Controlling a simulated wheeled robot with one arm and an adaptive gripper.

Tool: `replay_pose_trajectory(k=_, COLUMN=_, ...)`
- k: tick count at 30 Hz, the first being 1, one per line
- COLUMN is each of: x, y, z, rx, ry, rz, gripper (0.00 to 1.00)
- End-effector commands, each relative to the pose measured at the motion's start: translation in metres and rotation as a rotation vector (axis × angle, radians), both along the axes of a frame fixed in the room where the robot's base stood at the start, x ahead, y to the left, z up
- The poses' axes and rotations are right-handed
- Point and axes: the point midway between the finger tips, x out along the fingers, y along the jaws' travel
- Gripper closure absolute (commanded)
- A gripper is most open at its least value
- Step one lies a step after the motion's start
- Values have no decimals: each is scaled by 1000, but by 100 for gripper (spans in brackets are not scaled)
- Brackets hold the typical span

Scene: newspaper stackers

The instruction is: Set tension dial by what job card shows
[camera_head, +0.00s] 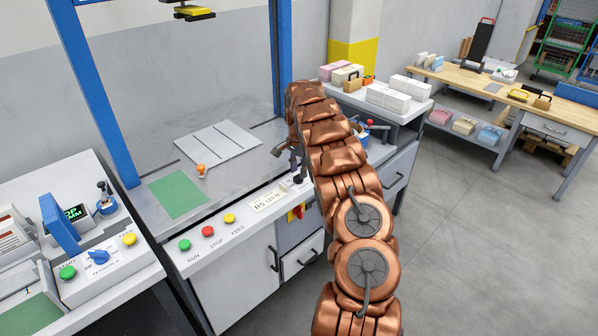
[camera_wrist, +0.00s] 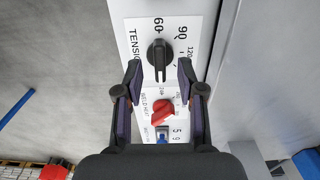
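In the wrist view the black tension dial (camera_wrist: 160,54) sits on a white panel marked TENSION, with 60, 90 and 120 around it. I cannot tell surely which mark it points to. My gripper (camera_wrist: 160,70) is open, one finger on each side of the dial; whether they touch it is unclear. In the head view my gripper (camera_head: 290,165) is at the machine's front right, partly behind my arm; the dial cannot be made out there. A white card (camera_head: 268,200) reading "R5 120 N" lies on the machine's front ledge.
A red knob (camera_wrist: 163,110) and a blue-tipped switch (camera_wrist: 162,134) sit close to the dial on the same panel. Green (camera_head: 184,245), red (camera_head: 208,231) and yellow (camera_head: 229,218) buttons line the ledge. A side cart (camera_head: 405,112) with paper stacks stands right of the machine.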

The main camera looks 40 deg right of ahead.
Motion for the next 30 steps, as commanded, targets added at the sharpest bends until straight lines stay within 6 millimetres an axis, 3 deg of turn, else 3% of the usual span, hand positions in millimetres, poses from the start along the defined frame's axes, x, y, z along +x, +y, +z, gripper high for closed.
replay_pose_trajectory(k=6, x=0, y=0, z=-17, rx=1, ry=0, rz=-1, gripper=61)
replay_pose_trajectory(k=16, x=0, y=0, z=-20, rx=1, ry=-1, rz=-1, gripper=62)
replay_pose_trajectory(k=27, x=0, y=0, z=-20, rx=1, ry=0, rz=0, gripper=100)
replay_pose_trajectory(k=30, x=0, y=0, z=-20, rx=1, ry=-1, rz=0, gripper=100)
